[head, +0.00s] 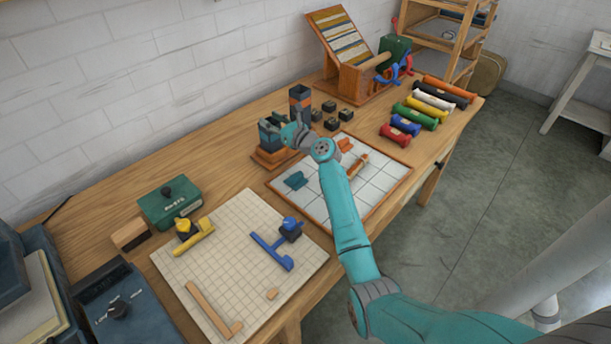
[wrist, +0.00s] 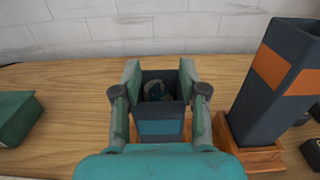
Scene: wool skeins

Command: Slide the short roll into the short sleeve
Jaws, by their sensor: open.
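The short sleeve (wrist: 160,127) is a dark, square, upright tube with a teal band. It also shows in the head view (head: 268,139), partly behind my gripper. Inside its mouth is a rounded grey-teal thing (wrist: 157,91), which looks like the end of the short roll; its lower part is hidden. My gripper (wrist: 158,78) is open, with one finger on each side of the sleeve's mouth. In the head view my gripper (head: 280,132) is right at the sleeve, with its fingers hard to make out. I cannot tell whether the fingers touch the sleeve.
A taller dark sleeve with an orange band (wrist: 272,75) stands close on the right. Several small black blocks (head: 331,124) lie beyond it. A white tiled board (head: 388,181) lies in front, and coloured rolls (head: 421,115) lie further right. A green box (head: 170,207) stands left.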

